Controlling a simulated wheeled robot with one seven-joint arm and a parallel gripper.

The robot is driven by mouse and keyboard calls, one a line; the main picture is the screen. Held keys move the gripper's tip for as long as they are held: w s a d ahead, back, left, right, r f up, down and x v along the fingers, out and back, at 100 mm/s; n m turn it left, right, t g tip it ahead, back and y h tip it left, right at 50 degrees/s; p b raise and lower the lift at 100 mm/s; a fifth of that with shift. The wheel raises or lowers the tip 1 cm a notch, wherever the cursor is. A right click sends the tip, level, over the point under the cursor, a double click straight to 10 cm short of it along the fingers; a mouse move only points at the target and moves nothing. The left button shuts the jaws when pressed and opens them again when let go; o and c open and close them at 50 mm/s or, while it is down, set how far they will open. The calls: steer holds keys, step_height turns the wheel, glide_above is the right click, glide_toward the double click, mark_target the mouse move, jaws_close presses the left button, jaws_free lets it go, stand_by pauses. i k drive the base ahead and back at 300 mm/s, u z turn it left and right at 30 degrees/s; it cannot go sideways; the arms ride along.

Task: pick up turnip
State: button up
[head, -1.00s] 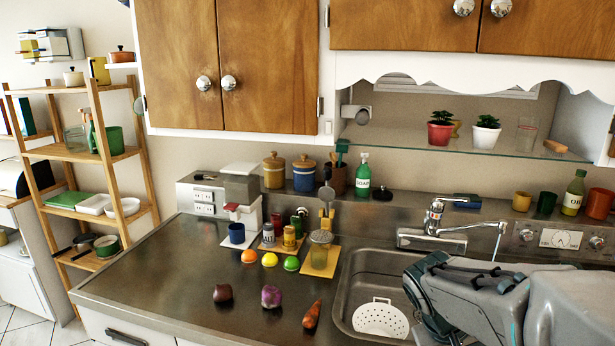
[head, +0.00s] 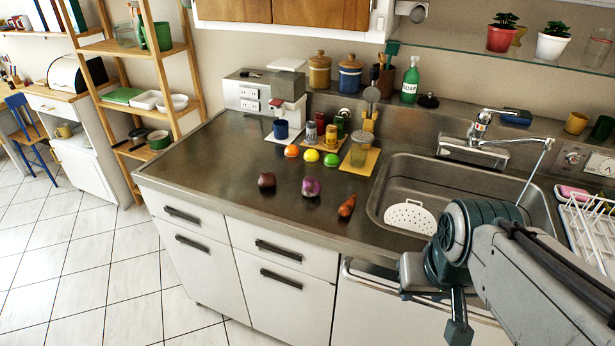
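The turnip (head: 311,187), purple with a pale part, lies on the steel counter (head: 235,195) near its front edge. A dark brown-red round vegetable (head: 266,180) lies to its left and an orange carrot (head: 347,206) to its right, both apart from it. My arm comes in from the lower right in front of the sink. What looks like the end of my gripper (head: 457,328) hangs low in front of the cabinets, right of and below the turnip, far from it. Its fingers do not show clearly enough to tell open from shut.
Behind the turnip are an orange (head: 292,151), a lemon (head: 311,155) and a lime (head: 331,160). The sink (head: 400,175) with a white perforated disc (head: 410,217) is to the right, a dish rack (head: 590,225) beyond. Open tiled floor (head: 90,260) lies left of the cabinets.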

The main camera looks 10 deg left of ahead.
mark_target(311, 187)
steer(key=u, duration=0.5)
steer(key=k, duration=1.2)
steer(key=u, duration=0.95)
steer(key=i, duration=2.15)
steer(key=z, duration=1.4)
steer(key=i, duration=0.55)
steer(key=z, duration=0.65)
